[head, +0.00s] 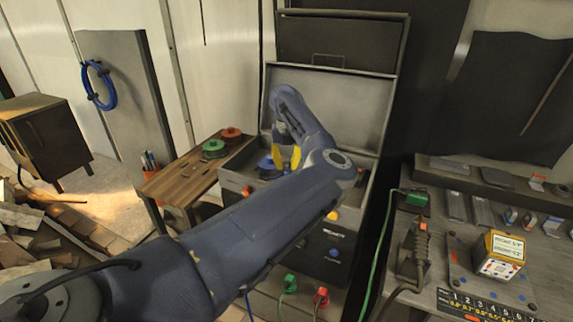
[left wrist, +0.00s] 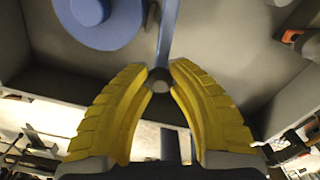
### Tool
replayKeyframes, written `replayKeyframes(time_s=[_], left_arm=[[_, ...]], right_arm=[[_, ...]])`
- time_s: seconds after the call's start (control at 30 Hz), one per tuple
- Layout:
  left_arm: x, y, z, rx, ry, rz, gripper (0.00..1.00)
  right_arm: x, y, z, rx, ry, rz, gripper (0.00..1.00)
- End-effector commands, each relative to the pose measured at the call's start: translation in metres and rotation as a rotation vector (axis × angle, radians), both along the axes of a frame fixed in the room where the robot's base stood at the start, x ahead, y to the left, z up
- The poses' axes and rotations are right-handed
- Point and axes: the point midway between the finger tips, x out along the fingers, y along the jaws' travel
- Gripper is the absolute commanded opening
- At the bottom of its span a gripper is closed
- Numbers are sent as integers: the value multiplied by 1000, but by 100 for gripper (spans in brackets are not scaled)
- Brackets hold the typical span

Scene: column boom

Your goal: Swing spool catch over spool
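A blue spool (head: 266,163) sits inside an open chest (head: 228,175) in the head view. Its round blue end (left wrist: 103,20) shows at the top left of the left wrist view. The spool catch (left wrist: 169,30) is a narrow blue bar ending in a dark round knob. It runs up past the spool's right side, apart from it in the picture. My left gripper (head: 286,158) reaches into the chest, and its yellow fingertips (left wrist: 161,76) close on the knob from both sides. My arm hides part of the chest's inside. My right gripper is not in view.
The chest's raised lid (head: 340,100) stands behind my left arm. A wooden side table (head: 180,180) at left holds a green spool (head: 213,146) and a red spool (head: 231,132). A workbench (head: 400,300) with tools and a green cable stands at right.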

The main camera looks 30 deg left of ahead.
Motion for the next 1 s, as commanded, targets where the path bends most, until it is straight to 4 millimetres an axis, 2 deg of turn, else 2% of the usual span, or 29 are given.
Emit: replayKeyframes(time_s=[0.03,0.13,0.57,1.0], left_arm=[[0,0,0,0,0,0,10],[0,0,0,0,0,0,0],[1,-2,0,0,0,49,0],[9,-16,0,0,0,400,0]], right_arm=[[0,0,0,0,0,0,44],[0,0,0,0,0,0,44],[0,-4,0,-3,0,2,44],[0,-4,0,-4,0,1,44]])
